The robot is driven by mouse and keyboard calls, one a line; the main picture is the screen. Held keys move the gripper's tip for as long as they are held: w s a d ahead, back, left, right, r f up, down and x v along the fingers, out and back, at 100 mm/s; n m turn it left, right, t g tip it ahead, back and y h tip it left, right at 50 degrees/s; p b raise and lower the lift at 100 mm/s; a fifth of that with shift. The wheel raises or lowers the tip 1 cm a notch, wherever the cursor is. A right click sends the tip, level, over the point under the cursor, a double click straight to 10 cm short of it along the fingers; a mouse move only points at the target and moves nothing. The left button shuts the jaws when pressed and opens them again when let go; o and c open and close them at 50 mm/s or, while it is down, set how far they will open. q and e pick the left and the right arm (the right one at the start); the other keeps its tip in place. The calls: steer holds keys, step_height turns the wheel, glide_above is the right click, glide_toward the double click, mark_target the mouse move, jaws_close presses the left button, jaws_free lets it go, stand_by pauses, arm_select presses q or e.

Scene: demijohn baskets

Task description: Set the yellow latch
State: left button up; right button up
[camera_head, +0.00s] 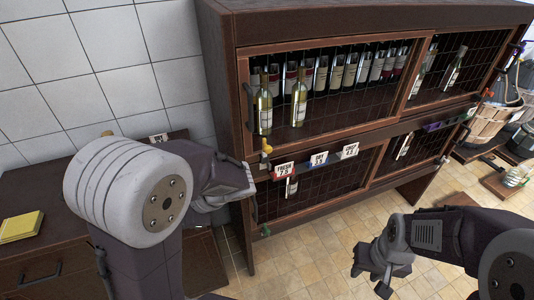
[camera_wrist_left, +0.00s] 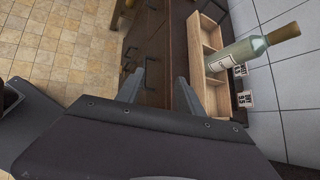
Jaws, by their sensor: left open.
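The latch cannot be made out in that view. My right gripper (camera_head: 371,278) hangs over the tiled floor at the lower right, its fingers apart and empty.
Bottles (camera_head: 299,98) stand behind the upper grille. Price cards (camera_head: 284,169) line the middle bar. A basket (camera_head: 487,121) stands far right.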

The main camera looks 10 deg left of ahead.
arm_select(q)
steer(key=w+d+r+m+t+y+b, duration=0.2)
steer(key=w+r+m+t+y, duration=0.25)
steer(key=w, duration=0.45)
steer(key=m+t+h+b, duration=0.3)
steer(key=m+t+h, duration=0.2)
steer(key=m+t, duration=0.55)
glide_toward(269, 151)
steer(key=x, duration=0.2)
steer(key=shift+n+t+y, duration=0.25)
steer(key=shift+n+t, duration=0.15)
steer(key=x, duration=0.8)
steer(key=shift+w+a+f, duration=0.2)
steer(key=shift+w+f, duration=0.05)
steer(key=shift+f, duration=0.1)
arm_select(e)
step_height(269, 151, down, 6)
steer(key=shift+w, duration=0.1)
arm_select(q)
jaws_close()
